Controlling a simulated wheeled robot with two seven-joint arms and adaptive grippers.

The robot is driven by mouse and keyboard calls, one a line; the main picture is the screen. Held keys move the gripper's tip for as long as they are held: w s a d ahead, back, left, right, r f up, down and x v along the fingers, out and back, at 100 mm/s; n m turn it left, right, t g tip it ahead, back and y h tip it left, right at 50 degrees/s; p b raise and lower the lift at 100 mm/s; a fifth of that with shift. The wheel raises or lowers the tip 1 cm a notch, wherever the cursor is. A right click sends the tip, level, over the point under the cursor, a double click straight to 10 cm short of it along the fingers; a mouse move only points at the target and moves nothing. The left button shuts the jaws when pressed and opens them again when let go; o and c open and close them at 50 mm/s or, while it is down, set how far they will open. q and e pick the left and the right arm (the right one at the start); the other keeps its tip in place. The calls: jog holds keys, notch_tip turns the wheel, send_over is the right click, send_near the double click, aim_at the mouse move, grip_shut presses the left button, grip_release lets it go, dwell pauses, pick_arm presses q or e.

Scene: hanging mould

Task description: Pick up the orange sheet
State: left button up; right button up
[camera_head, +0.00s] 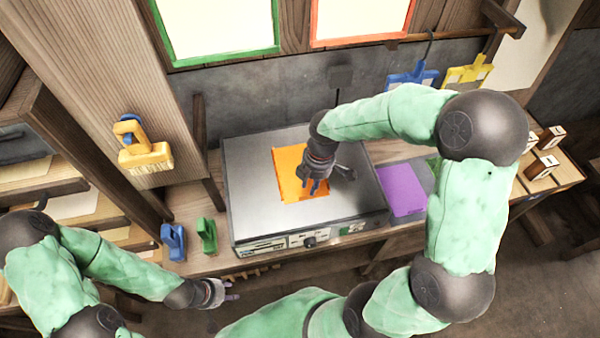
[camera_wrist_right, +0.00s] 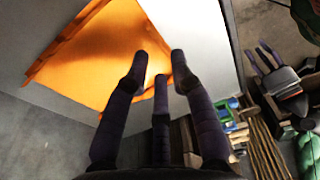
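The orange sheet (camera_head: 300,174) lies on the flat metal top of a grey box-shaped machine (camera_head: 250,190). In the right wrist view the orange sheet (camera_wrist_right: 105,55) fills the upper left, with a raised rim along its edges. My right gripper (camera_head: 322,186) is over the sheet's right part, pointing down. In its wrist view the right gripper (camera_wrist_right: 158,72) has its dark fingers spread, with nothing between them. The fingertips overlap the sheet's edge; I cannot tell whether they touch it. My left gripper (camera_head: 230,290) is low at the left, away from the sheet, with its fingers apart and empty.
A purple sheet (camera_head: 402,190) lies right of the machine. Blue (camera_head: 173,242) and green (camera_head: 207,235) clips stand left of it. A yellow clip-like tool (camera_head: 145,155) is on the left wooden panel. Blue (camera_head: 410,76) and yellow (camera_head: 467,72) hangers hang behind.

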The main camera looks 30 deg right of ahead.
aim_at(307, 197)
jog(key=shift+w+a+f+b, duration=0.1)
jog(key=shift+f+b, duration=0.1)
jog(key=shift+f, duration=0.75)
jog(key=shift+w+a+f+b, duration=0.15)
jog(key=shift+f+b, duration=0.1)
jog(key=shift+f, duration=0.7)
jog(key=shift+w+a+f+b, duration=0.1)
jog(key=shift+f+b, duration=0.1)
jog(key=shift+f, duration=0.75)
jog(key=shift+s, duration=0.1)
grip_shut()
